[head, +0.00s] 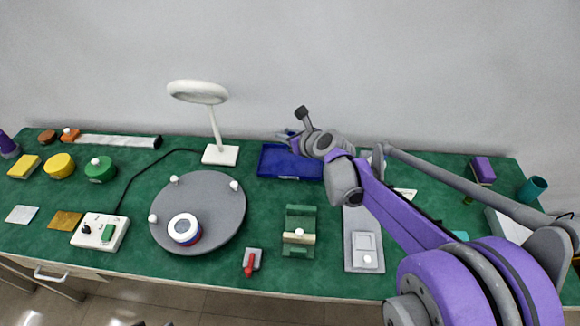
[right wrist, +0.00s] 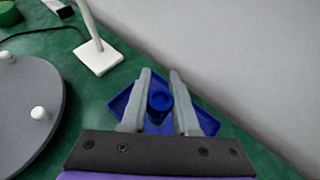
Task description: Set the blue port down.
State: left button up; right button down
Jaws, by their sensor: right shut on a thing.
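The blue port (right wrist: 160,99) is a small round blue piece with a ring-like top, between the two grey fingers of my right gripper (right wrist: 160,76). My right gripper is shut on it. In the head view my right gripper (head: 288,137) is at the back of the table, over the blue tray (head: 275,163). The tray (right wrist: 120,103) also shows behind and around the port in the right wrist view. I cannot tell whether the port touches the tray floor. In the head view the port is mostly hidden by the gripper. My left gripper is not in view.
A white lamp (head: 221,155) stands left of the tray. A grey turntable (head: 215,235) with white knobs carries a white, red and blue round part (head: 184,229). A green fixture (head: 300,245) and a grey plate (head: 362,262) lie in front. The wall (head: 300,60) is close behind.

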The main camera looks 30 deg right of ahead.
aim_at(299, 161)
jog(key=d+m+h+b, duration=0.1)
jog(key=d, duration=0.4)
jog(key=f+b, duration=0.1)
jog(key=f, duration=0.3)
jog(key=f+b, duration=0.1)
jog(key=f, duration=0.4)
jog(key=shift+w+a, duration=0.1)
jog(key=shift+a, duration=0.1)
jog(key=shift+f, duration=0.1)
jog(key=shift+f, duration=0.15)
jog(key=c, duration=0.7)
grip_release()
jog(key=shift+r, duration=0.2)
